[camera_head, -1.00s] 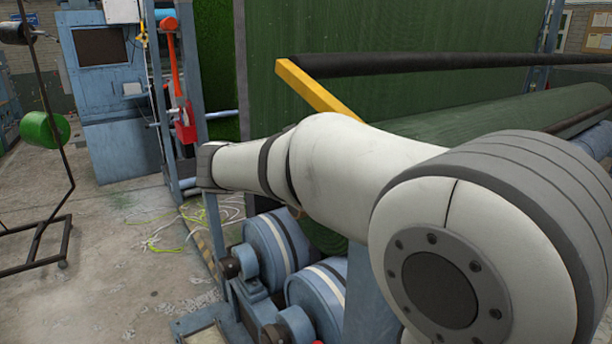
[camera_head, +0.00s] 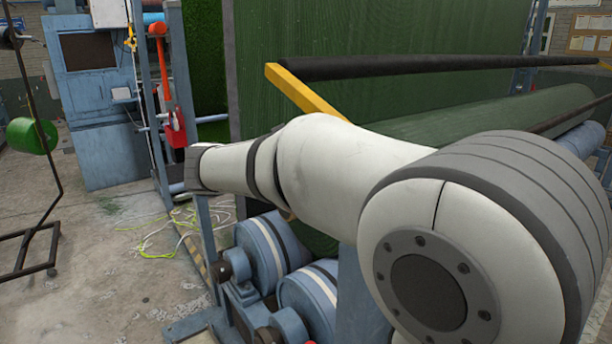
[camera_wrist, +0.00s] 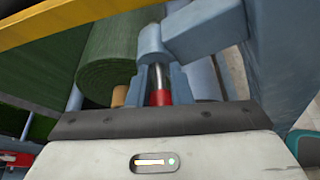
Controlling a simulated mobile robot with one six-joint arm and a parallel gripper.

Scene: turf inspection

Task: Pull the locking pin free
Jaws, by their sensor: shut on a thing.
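The locking pin (camera_wrist: 160,97) shows in the wrist view as a red part with a bare metal shaft above it. The dark edge of my gripper's body hides the pin's near end. In the head view my white arm covers this area, and neither pin nor gripper can be seen.
A blue frame block (camera_wrist: 275,50) stands close on the right in the wrist view. A green turf roll (camera_wrist: 107,65) lies left of the pin. A yellow bar (camera_head: 303,90) crosses above. Blue rollers (camera_head: 268,255) sit below my arm. Loose yellow-green cords (camera_head: 155,240) lie on the floor.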

